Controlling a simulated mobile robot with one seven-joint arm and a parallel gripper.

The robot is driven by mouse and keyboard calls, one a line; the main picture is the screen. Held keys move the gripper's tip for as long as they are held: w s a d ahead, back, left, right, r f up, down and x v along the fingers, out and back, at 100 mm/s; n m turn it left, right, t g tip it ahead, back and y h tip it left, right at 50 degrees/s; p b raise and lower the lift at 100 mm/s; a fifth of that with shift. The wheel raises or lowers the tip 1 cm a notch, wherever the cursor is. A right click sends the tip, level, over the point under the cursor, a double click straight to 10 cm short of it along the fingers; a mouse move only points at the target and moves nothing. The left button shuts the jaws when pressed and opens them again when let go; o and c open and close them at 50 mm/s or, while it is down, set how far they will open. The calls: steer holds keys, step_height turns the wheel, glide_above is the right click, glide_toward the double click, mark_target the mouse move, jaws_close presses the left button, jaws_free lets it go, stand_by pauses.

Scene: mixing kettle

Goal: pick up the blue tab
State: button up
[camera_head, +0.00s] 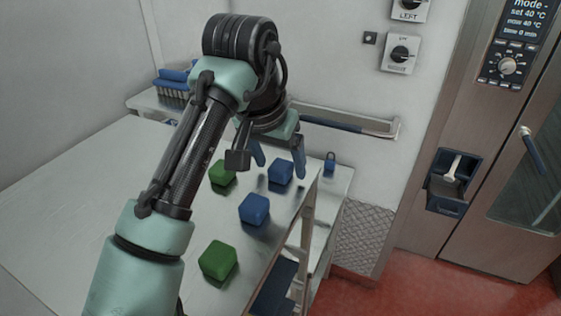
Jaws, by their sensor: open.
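A small blue piece (330,164) with a dark loop on top, like a tab or padlock, stands at the table's far right corner. I cannot tell for sure that it is the blue tab. Two blue blocks lie on the table: one (281,172) below my gripper and one (254,209) nearer. My gripper (278,160) is open, its blue fingers pointing down, to the left of the small blue piece. The fingers look empty, one on each side of the far blue block in the picture. I cannot tell the height between them.
A green block (222,172) and a nearer green block (218,260) sit on the pale table (90,190). A rail (345,122) runs along the wall behind. A steel cabinet (440,130) stands at right. The table's left is clear.

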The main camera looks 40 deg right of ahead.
steer(key=shift+f, duration=0.2)
jaws_close()
stand_by(0.3)
steer(key=shift+r, duration=0.1)
